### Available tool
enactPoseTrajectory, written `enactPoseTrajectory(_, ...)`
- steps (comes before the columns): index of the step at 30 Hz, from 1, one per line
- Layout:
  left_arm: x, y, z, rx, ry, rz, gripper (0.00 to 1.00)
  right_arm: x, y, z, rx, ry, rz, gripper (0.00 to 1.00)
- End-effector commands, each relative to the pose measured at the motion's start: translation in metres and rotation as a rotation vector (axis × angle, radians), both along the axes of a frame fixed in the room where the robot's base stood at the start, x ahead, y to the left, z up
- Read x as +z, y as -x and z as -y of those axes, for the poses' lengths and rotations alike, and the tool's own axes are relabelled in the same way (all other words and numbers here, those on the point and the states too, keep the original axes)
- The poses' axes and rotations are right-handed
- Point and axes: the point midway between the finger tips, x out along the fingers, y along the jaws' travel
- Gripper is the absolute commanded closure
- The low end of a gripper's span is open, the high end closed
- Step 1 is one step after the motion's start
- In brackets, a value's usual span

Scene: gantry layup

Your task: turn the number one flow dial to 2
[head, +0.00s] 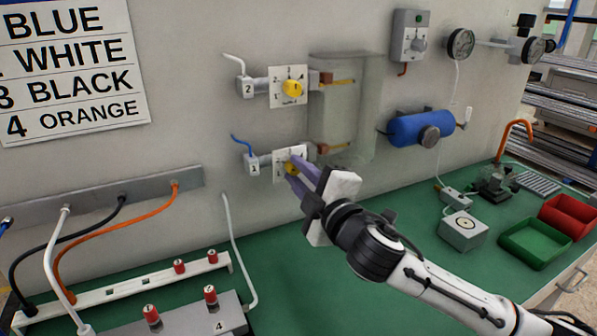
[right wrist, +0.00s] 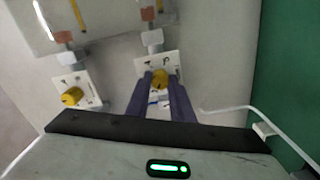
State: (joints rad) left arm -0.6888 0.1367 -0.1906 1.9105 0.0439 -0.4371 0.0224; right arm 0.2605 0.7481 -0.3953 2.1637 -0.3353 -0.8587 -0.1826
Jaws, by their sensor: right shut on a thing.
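The number one flow dial (head: 291,168) is a yellow knob on a white scale plate, low on the wall, beside a grey block marked 1 (head: 254,168) with a blue tube. My right gripper (head: 292,168) is shut on this knob, its purple fingers reaching in from the lower right. In the right wrist view the yellow knob (right wrist: 160,78) sits between the two fingertips (right wrist: 161,84). The fingers hide part of the plate, and I cannot read the knob's setting. My left gripper is not in view.
A second yellow dial (head: 292,88) sits above, beside a block marked 2. A clear box (head: 345,110) stands right of both dials. A blue cylinder (head: 420,128) is farther right. Red-capped posts and hoses occupy the lower left bench; green bench top (head: 300,270) lies below.

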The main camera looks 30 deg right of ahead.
Motion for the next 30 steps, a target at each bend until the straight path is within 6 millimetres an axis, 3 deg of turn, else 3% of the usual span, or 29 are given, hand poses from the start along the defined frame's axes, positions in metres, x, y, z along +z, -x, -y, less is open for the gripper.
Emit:
enactPoseTrajectory(6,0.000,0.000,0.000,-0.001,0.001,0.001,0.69,0.000,0.000,0.000,0.001,0.000,-0.001,1.00)
enactPoseTrajectory(7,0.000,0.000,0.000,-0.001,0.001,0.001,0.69,0.000,0.000,0.000,0.001,-0.001,-0.001,0.76)
enactPoseTrajectory(10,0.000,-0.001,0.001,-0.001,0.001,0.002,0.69,0.000,0.000,0.000,0.001,-0.001,-0.001,0.60)
enactPoseTrajectory(21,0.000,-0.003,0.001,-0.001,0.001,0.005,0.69,-0.001,0.005,0.000,0.001,-0.001,-0.001,0.60)
enactPoseTrajectory(26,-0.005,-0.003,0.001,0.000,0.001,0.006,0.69,-0.003,0.030,-0.003,0.004,-0.001,-0.001,0.60)
enactPoseTrajectory(30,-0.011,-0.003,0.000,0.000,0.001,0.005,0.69,-0.004,0.061,-0.004,0.003,-0.001,-0.003,0.60)
